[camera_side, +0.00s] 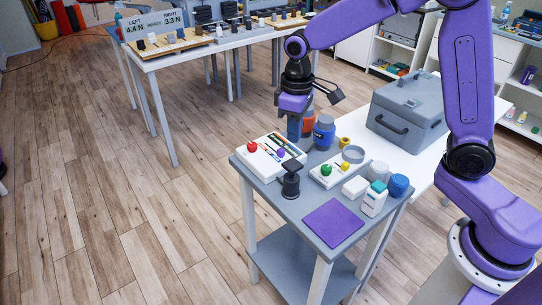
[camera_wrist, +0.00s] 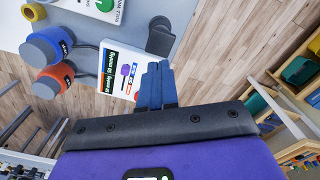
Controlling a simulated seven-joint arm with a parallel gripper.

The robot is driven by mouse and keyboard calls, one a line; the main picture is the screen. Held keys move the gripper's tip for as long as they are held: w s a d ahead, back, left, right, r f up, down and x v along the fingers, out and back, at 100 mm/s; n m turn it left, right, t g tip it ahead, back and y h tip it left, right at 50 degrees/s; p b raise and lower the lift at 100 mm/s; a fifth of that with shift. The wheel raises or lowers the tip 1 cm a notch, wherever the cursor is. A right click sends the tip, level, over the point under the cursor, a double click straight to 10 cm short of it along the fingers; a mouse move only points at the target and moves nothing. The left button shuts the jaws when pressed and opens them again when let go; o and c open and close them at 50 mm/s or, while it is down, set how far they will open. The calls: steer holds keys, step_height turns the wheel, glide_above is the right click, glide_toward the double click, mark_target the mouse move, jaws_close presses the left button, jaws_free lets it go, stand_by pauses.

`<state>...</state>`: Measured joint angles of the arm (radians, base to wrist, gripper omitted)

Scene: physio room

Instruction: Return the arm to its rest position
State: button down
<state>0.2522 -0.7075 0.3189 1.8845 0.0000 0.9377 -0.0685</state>
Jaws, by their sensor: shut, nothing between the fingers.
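My purple arm reaches in from the right in the side view. My gripper (camera_side: 294,136) points down above the back left part of the small grey cart (camera_side: 275,204). Its blue fingers are together with nothing between them. They also show closed in the wrist view (camera_wrist: 156,68), in front of a white printed board (camera_wrist: 112,75). In the side view the fingers overlap the white board (camera_side: 262,165) with a red knob and a purple knob; I cannot tell whether they touch anything.
A black upright piece (camera_side: 291,180), a white bottle (camera_side: 373,199) and a purple mat (camera_side: 333,222) are on the cart. A grey case (camera_side: 405,115) stands behind at right.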

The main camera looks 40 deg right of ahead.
steer(key=s+d+r+n, duration=0.1)
steer(key=s+d+n, duration=0.2)
steer(key=s, duration=1.1)
steer(key=s+d+n, duration=0.3)
steer(key=s, duration=1.1)
steer(key=shift+d+r+n, duration=0.3)
steer(key=shift+d+r, duration=0.05)
steer(key=shift+r, duration=0.05)
